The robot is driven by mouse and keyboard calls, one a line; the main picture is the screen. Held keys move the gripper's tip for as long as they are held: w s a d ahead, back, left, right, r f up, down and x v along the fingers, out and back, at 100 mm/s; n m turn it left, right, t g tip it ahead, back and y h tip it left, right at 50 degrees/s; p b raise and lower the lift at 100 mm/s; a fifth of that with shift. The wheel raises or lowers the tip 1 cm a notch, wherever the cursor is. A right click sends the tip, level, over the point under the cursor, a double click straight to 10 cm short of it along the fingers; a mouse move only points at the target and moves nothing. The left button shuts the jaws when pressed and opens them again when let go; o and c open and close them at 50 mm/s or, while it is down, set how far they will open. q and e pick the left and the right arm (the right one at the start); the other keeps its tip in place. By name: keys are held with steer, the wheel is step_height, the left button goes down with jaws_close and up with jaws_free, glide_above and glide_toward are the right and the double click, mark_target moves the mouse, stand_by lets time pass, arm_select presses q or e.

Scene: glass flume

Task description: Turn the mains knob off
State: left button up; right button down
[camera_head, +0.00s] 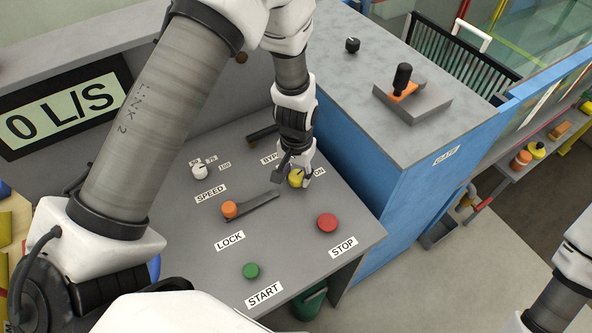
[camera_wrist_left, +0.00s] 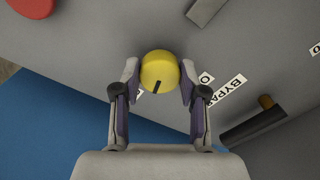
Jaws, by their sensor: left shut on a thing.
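The mains knob is taken to be the yellow round knob (camera_head: 296,179) on the sloping grey panel, beside a label reading ON. My left gripper (camera_head: 297,180) reaches down to it from above and is shut on it. In the left wrist view the yellow knob (camera_wrist_left: 159,71) sits between the two fingertips (camera_wrist_left: 160,80), with a black pointer mark on its face. Part of the label near it is hidden by a finger. My right gripper is out of view; only part of my right arm shows at the right edge.
Around the knob are a red STOP button (camera_head: 327,222), a green START button (camera_head: 251,270), an orange LOCK lever (camera_head: 230,209), a white SPEED knob (camera_head: 199,171) and a BYPASS lever (camera_head: 262,134). A blue cabinet (camera_head: 372,165) with a grey top adjoins the panel. A display reads 0 L/S.

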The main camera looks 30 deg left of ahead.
arm_select(q)
steer(key=n+p, duration=0.1)
steer(key=n, duration=0.2)
steer(key=shift+n, duration=0.4)
steer(key=n+p, duration=0.1)
steer(key=n, duration=0.2)
steer(key=shift+n+p, duration=0.3)
steer(key=shift+p, duration=0.1)
steer(key=n+p, duration=0.1)
steer(key=n, duration=0.3)
steer(key=shift+p, duration=0.35)
steer(key=shift+n+p, duration=0.4)
steer(key=shift+n, duration=1.3)
steer(key=o, duration=1.1)
steer(key=shift+o, duration=0.2)
steer(key=shift+w+a+f, duration=0.1)
